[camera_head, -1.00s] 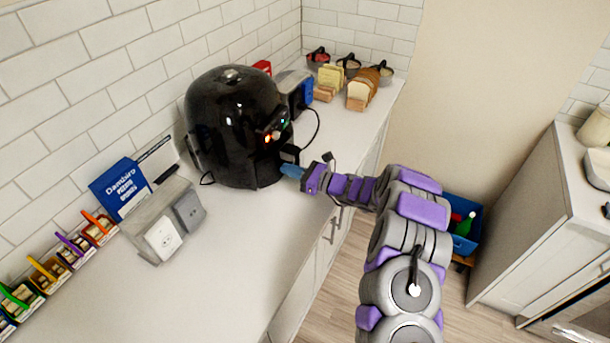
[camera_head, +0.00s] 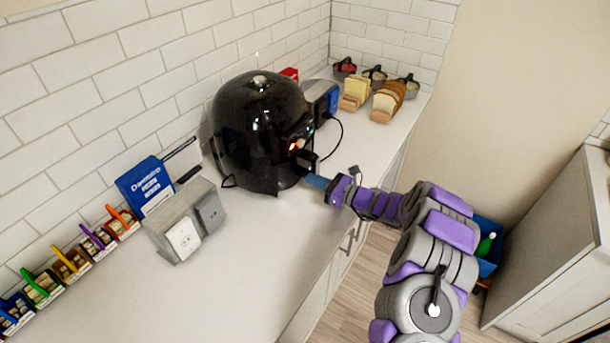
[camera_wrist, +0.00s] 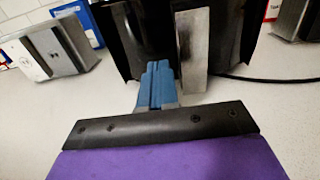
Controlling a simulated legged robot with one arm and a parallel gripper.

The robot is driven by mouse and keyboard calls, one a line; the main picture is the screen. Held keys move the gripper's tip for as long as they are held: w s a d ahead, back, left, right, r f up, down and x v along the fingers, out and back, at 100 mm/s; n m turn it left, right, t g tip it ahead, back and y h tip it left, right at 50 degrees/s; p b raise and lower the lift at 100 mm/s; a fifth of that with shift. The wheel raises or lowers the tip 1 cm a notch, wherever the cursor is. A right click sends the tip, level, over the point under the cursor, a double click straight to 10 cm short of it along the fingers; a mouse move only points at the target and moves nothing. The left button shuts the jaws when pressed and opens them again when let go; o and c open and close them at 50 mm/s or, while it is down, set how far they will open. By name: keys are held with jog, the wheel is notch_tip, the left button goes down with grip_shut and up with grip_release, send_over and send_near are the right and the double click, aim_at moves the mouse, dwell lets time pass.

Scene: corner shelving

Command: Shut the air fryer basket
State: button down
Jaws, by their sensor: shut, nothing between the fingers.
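The black, glossy air fryer (camera_head: 258,120) stands on the counter against the tiled wall. Its dark basket front with a handle (camera_head: 307,160) faces right, near my gripper. In the wrist view, the basket handle shows as a grey upright bar (camera_wrist: 193,55) in front of the dark fryer body (camera_wrist: 135,35). My gripper (camera_head: 314,181) is shut and empty, its blue fingers (camera_wrist: 156,85) pressed together. The fingertips are at the fryer's lower front, just left of the bar in the wrist view. I cannot tell whether they touch it, or how far out the basket is.
A grey socket box (camera_head: 185,220) and a blue box (camera_head: 147,185) stand left of the fryer. Bread slices (camera_head: 388,100) and small bowls are at the far corner. A black cord (camera_head: 338,140) runs beside the fryer. The front counter (camera_head: 240,270) is clear.

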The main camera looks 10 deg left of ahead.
jog(key=p+v, duration=0.1)
jog(key=v, duration=0.9)
jog(key=shift+w+d+r+p, duration=0.1)
jog(key=shift+w+d+p, duration=0.05)
jog(key=shift+d+p, duration=0.2)
jog(key=shift+a, duration=0.15)
jog(key=shift+s+a+r, duration=0.1)
jog(key=shift+s+a, duration=0.1)
jog(key=shift+a, duration=0.05)
jog(key=s+a+r+n+g+h, duration=0.25)
jog(key=s+r+n+g, duration=0.25)
jog(key=s+r+n, duration=0.5)
jog(key=s+a+r+n+g+h, duration=0.25)
jog(key=s+r+n+g, duration=0.35)
jog(key=s, duration=0.8)
jog(key=s+d+n+t+h, duration=0.4)
jog(key=s+d+h, duration=0.8)
jog(key=s+d, duration=1.1)
jog(key=shift+r+n, duration=0.45)
jog(key=shift+n, duration=0.25)
